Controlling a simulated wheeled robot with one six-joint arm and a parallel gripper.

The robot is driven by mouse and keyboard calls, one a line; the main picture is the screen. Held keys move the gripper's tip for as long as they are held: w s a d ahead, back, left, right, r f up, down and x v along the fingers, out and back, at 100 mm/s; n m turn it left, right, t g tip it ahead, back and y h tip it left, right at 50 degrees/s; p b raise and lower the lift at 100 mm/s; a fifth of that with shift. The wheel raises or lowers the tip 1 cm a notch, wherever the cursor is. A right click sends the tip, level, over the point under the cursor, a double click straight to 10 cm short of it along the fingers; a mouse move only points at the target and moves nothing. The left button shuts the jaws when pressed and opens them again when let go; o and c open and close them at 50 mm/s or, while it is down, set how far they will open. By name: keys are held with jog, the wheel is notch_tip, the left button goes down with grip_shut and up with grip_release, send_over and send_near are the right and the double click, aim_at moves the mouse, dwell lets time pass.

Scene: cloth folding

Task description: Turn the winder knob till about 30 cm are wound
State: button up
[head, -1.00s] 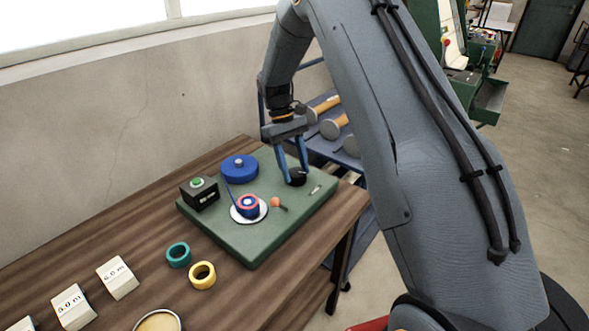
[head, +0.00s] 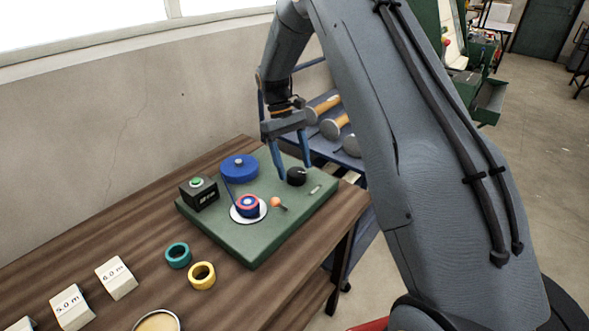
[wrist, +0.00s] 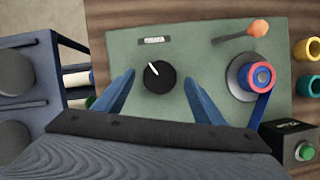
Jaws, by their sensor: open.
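The black winder knob (head: 297,176) stands on the green board (head: 252,246), near the board's right end. In the wrist view the knob (wrist: 160,77) has a white pointer line aimed up and slightly left. My gripper (head: 295,174) is open above and around the knob, with its blue fingers apart from it on either side. The winding spool (head: 248,206), with red and blue rings, sits on a white disc. A blue tape or ribbon runs from it to the blue supply reel (head: 239,168). A small scale window (wrist: 154,41) lies beside the knob; its reading is too small to tell.
A black box with a green button (head: 199,193) and an orange-ended lever (head: 276,203) are on the board. Teal (head: 178,255) and yellow (head: 202,275) rings, and blocks marked 5.0 m (head: 72,307) and 6.0 m (head: 116,277), lie on the wooden table. A rack of rolls (head: 334,126) stands behind.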

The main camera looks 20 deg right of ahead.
jog(key=b+v, duration=0.1)
jog(key=v, duration=0.5)
jog(key=shift+r+b, duration=0.2)
jog(key=shift+b, duration=0.1)
jog(key=s+d+f+m+t+y, duration=0.1)
jog(key=s+m+t, duration=0.3)
jog(key=s, duration=2.4)
jog(key=shift+s+f+t+y, duration=0.3)
jog(key=shift+f+t, duration=0.1)
jog(key=shift+f, duration=0.2)
